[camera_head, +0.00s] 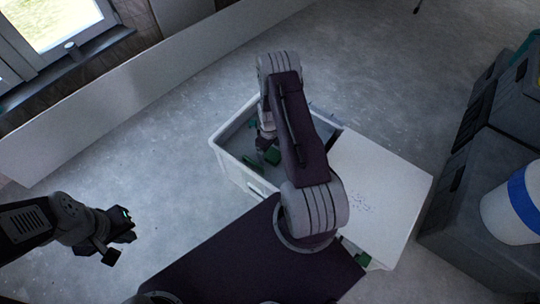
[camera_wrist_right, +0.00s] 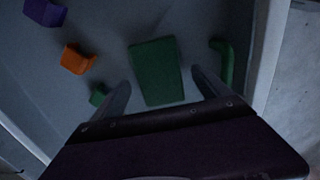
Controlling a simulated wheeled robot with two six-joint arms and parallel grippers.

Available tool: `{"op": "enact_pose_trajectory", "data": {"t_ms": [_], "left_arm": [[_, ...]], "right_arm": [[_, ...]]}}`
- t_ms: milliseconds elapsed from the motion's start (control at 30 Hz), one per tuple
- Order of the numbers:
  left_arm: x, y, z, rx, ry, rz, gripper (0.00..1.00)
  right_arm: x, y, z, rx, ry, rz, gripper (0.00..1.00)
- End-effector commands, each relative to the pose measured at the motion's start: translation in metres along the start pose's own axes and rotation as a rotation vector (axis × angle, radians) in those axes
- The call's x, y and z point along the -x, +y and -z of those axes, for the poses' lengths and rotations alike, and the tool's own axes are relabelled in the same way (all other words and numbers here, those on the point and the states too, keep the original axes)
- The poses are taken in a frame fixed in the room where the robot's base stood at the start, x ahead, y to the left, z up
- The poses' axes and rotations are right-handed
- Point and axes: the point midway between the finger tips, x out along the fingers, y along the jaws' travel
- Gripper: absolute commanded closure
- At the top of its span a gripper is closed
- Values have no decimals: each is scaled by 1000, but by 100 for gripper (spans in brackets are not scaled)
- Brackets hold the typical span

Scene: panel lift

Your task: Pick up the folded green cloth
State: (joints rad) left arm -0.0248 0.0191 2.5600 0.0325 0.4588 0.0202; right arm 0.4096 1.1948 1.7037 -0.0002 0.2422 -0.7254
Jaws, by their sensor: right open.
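A flat green rectangular piece, which looks like the folded green cloth (camera_wrist_right: 157,72), lies on the floor of a white bin (camera_head: 231,171). In the right wrist view my right gripper (camera_wrist_right: 160,80) is open. Its two fingers stand on either side of the green piece, with visible gaps; I cannot tell how far above it they are. In the head view my right arm reaches down into the bin and hides part of it, and green pieces show near the gripper (camera_head: 265,146). My left gripper (camera_head: 121,229) is in the air left of the bin, away from the cloth.
In the wrist view a curved green piece (camera_wrist_right: 225,62) lies right of the cloth, near the bin wall. A small green piece (camera_wrist_right: 98,95), an orange block (camera_wrist_right: 77,60) and a purple block (camera_wrist_right: 44,12) lie left. Dark crates (camera_head: 480,190) stand at right.

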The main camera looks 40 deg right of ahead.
Motion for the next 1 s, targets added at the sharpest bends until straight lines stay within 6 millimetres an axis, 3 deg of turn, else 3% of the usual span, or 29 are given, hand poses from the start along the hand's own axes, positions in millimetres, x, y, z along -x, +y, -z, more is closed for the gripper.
{"op": "enact_pose_trajectory", "data": {"t_ms": [33, 200, 267, 567, 800, 1000], "left_arm": [[1, 0, 0, 0, 0, 0, 100], [1, 0, 0, 0, 0, 0, 100], [1, 0, 0, 0, 0, 0, 100], [4, 0, 0, 0, 0, 0, 100], [28, 1, 3, 0, 0, 0, 100], [51, 1, 5, 0, 0, 0, 100]], "right_arm": [[1, 0, 0, 0, 0, 0, 18], [1, 0, 0, 0, -1, 0, 66], [1, 0, 0, 0, -1, 0, 78], [7, 0, 0, 0, 0, 0, 79], [47, 0, 0, 0, 1, 0, 79], [76, -12, -44, -4, -3, 3, 79]]}}
